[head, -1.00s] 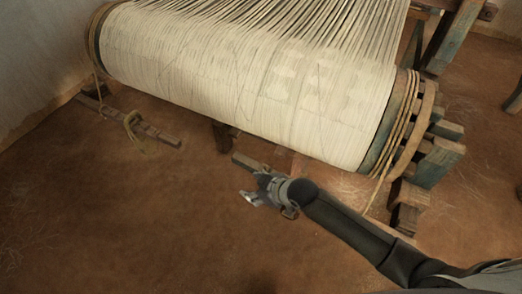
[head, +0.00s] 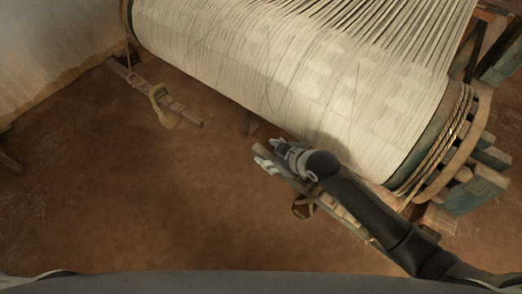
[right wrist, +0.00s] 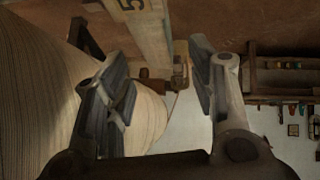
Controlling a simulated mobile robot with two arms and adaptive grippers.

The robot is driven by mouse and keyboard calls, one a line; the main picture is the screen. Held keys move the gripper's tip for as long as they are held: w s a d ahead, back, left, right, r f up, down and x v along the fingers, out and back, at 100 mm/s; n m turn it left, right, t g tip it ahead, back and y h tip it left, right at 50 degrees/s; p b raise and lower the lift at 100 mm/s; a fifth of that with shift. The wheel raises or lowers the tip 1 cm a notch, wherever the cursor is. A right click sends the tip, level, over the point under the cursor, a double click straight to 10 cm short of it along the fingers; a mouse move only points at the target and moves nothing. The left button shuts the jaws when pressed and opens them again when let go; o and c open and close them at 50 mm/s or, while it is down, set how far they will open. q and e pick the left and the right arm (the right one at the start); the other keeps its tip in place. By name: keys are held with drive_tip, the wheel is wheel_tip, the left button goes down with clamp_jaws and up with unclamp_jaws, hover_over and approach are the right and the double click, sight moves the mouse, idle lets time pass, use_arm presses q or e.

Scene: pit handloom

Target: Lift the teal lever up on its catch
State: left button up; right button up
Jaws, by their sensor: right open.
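A narrow wooden bar (head: 322,195), its far end looking grey-green, slants below the cloth roll; I take it for the teal lever, though little teal shows. The catch cannot be made out. My left gripper is out of view.
The wide cloth roll (head: 270,80) lies close beside my right gripper and arm. Rope-wrapped wood and teal-painted blocks (head: 474,190) stand at its right end. Another wooden bar with a rope loop (head: 163,104) is at the left. The earthen floor is bare in front.

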sight(264, 153)
drive_tip(key=x, duration=0.5)
drive_tip(key=shift+w+f, duration=0.1)
drive_tip(key=shift+w, duration=0.05)
drive_tip(key=shift+b+x, duration=0.35)
drive_tip(key=shift+x, duration=0.6)
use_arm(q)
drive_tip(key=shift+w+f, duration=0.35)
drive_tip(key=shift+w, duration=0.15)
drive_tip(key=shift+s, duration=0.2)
use_arm(e)
drive_tip(key=shift+c, duration=1)
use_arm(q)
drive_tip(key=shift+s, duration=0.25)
use_arm(e)
clamp_jaws()
